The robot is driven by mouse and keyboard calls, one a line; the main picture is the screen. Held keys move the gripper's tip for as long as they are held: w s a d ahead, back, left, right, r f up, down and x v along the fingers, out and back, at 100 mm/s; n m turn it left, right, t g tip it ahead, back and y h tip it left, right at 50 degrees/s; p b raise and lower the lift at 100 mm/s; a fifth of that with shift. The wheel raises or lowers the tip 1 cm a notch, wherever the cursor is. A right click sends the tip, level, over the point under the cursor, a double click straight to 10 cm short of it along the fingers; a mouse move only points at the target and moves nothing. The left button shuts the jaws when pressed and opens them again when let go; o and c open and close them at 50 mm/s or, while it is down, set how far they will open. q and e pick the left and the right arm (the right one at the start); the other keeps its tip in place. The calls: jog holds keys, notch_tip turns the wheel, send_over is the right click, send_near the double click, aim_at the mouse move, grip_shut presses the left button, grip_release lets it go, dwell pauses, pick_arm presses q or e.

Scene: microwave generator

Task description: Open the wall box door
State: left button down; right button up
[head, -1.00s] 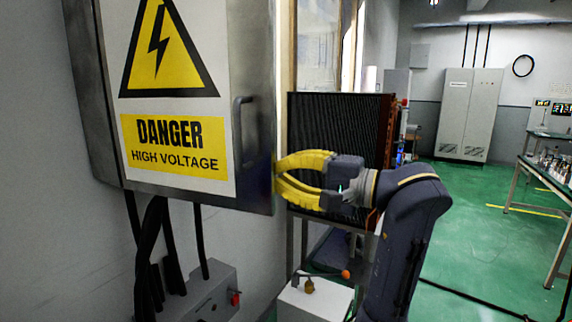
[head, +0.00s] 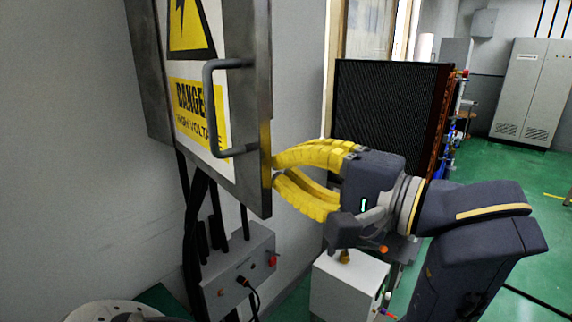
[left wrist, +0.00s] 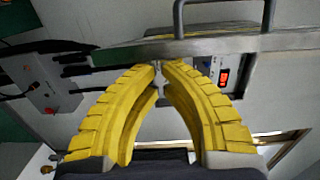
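The wall box (head: 140,70) hangs on the grey wall at the left of the head view. Its metal door (head: 262,110) carries a yellow danger sign and a dark handle (head: 210,105). The wrist view shows the door edge (left wrist: 120,51) across the top and the handle (left wrist: 179,20) above. Behind the edge, a panel with a red switch (left wrist: 224,76) shows, so the door appears ajar. My left gripper (head: 273,170) has its yellow fingertips at the door's free edge; in the wrist view the tips (left wrist: 160,66) are nearly together. Exact contact is unclear. My right gripper is out of view.
A grey control box (head: 240,268) with black cables is below the wall box. A black finned radiator (head: 390,110) stands behind my left gripper, and a white box (head: 345,288) sits below it. Green floor is open at the right.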

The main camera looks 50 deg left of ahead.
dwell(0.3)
pick_arm(q)
notch_tip(320, 180, up, 10)
dwell(0.8)
notch_tip(320, 180, down, 10)
dwell(1.1)
jog(key=shift+r, duration=0.1)
